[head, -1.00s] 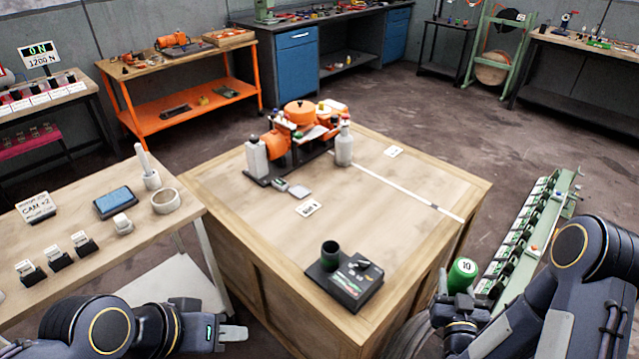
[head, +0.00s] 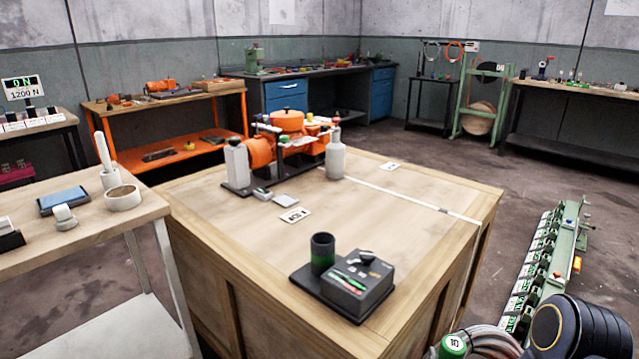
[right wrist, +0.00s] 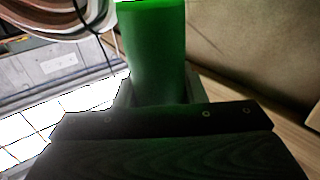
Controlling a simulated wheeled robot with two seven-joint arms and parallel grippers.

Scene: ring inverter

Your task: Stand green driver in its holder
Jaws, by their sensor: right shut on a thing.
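The green driver shows its round cap marked 10 (head: 453,345) at the bottom edge of the head view. In the right wrist view its green handle (right wrist: 152,45) stands up between the jaws of my right gripper (right wrist: 157,95), which is shut on it. The driver's lower part is hidden. The holder, a dark cup with a green band (head: 322,254), stands upright on a black base at the near corner of the wooden crate table. The driver is to the right of the holder and nearer to me, apart from it. My left gripper is out of view.
A black control box (head: 356,286) shares the base with the holder. An orange machine with grey bottles (head: 286,145) stands farther back on the wooden table (head: 410,215). A green rack (head: 545,265) is on the right. The tabletop between is mostly clear.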

